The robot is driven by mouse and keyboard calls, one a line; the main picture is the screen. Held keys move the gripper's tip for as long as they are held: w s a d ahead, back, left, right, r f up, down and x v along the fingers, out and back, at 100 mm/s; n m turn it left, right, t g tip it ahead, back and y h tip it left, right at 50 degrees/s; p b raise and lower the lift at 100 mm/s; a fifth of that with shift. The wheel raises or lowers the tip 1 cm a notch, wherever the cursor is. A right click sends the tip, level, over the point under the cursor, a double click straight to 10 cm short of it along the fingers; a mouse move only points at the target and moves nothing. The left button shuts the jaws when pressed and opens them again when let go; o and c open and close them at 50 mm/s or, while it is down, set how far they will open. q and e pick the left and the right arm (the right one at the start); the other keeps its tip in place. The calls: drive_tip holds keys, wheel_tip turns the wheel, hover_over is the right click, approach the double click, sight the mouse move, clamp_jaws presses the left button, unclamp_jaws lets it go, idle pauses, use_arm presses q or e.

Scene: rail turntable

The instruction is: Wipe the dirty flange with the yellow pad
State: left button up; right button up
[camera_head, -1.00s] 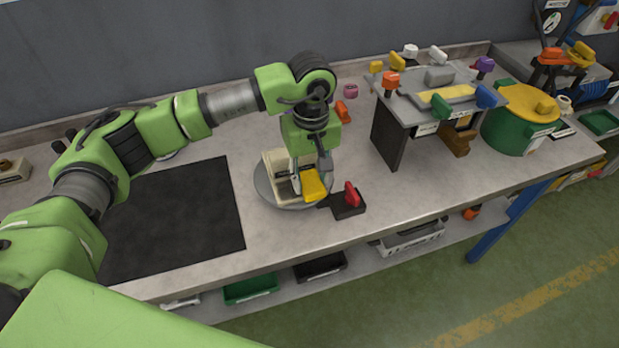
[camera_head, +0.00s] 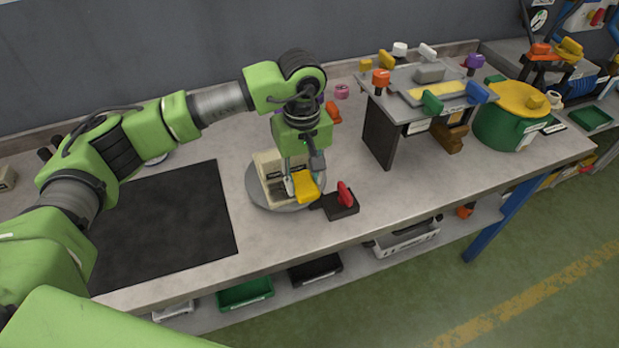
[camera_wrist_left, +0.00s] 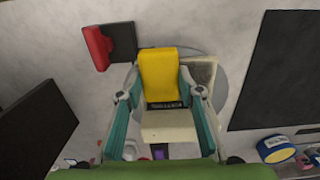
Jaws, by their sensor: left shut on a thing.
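My left gripper (camera_head: 301,180) is shut on the yellow pad (camera_head: 306,189). In the left wrist view the pad (camera_wrist_left: 160,75) sits between the teal fingers (camera_wrist_left: 160,92). The pad is at a cream block-like part (camera_head: 268,168) that stands on a round grey turntable (camera_head: 262,194). The cream part also shows in the left wrist view (camera_wrist_left: 170,124), behind and below the pad. I cannot tell whether the pad touches it. Any dirt on the flange is too small or hidden to make out. My right gripper is not in view.
A black block with a red handle (camera_head: 344,193) stands just right of the turntable. A black mat (camera_head: 165,220) lies to the left. A grey stand with coloured knobs (camera_head: 380,135) and a green pot with a yellow lid (camera_head: 497,130) stand to the right.

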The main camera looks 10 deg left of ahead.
sight(277, 197)
use_arm(q)
drive_tip(key=shift+s+a+f, duration=0.2)
drive_tip(key=shift+s, duration=0.05)
drive_tip(key=shift+s+a, duration=0.4)
drive_tip(key=shift+a, duration=0.3)
drive_tip(key=shift+s+a+r, duration=0.1)
drive_tip(key=shift+a, duration=0.05)
drive_tip(key=shift+s+a+r+b, duration=0.2)
drive_tip(key=shift+s+a+b, duration=0.25)
drive_tip(key=shift+a, duration=0.3)
drive_tip(key=shift+s+a+f+b, duration=0.15)
drive_tip(key=shift+s+a+b, duration=0.2)
drive_tip(key=shift+a, duration=0.15)
drive_tip(key=shift+s+a, duration=0.25)
drive_tip(key=shift+a, duration=0.05)
